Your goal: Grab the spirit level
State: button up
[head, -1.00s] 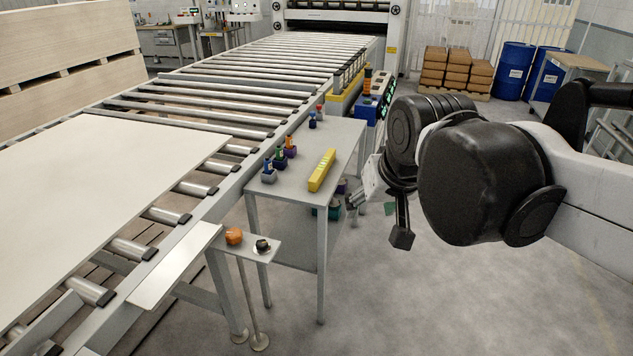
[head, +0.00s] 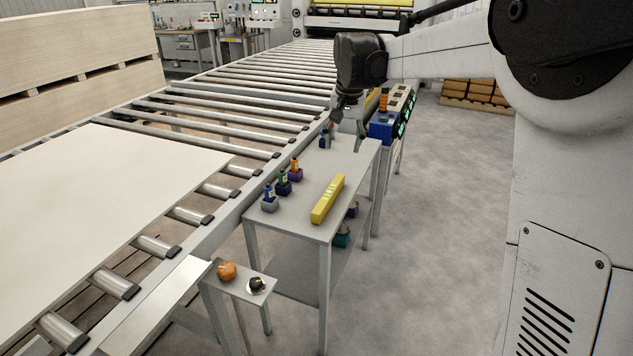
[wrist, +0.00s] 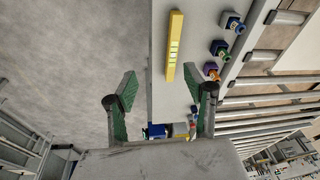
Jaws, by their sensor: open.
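The yellow spirit level (head: 327,199) lies on the right part of the grey table top (head: 318,165) in the head view. It also shows in the wrist view (wrist: 174,46), beyond and between my fingertips, with nothing touching it. My gripper (wrist: 161,92) is open and empty in the wrist view, its two green-padded fingers spread wide. In the head view my arm reaches over the far end of the table, and the gripper there is small and partly hidden.
Several small coloured bottles in holders (head: 283,182) stand left of the level. The roller conveyor (head: 207,190) with a pale board (head: 100,190) runs along the table's left side. A small shelf (head: 243,287) holds an orange item and a dark item. Floor to the right is clear.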

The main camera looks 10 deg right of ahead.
jog(key=w+f+m+g, duration=0.1)
jog(key=w+f, duration=0.5)
jog(key=w, duration=0.3)
jog(key=m+g+p, duration=0.1)
jog(key=g, duration=0.1)
send_over(329, 192)
notch_tip(329, 192, down, 10)
notch_tip(329, 192, down, 8)
jog(key=shift+a+f, duration=0.1)
jog(key=shift+a, duration=0.05)
jog(key=shift+d+f+b, duration=0.2)
jog(key=shift+f+b, duration=0.1)
jog(key=shift+f, duration=2.3)
jog(key=shift+w, duration=0.1)
grip_shut()
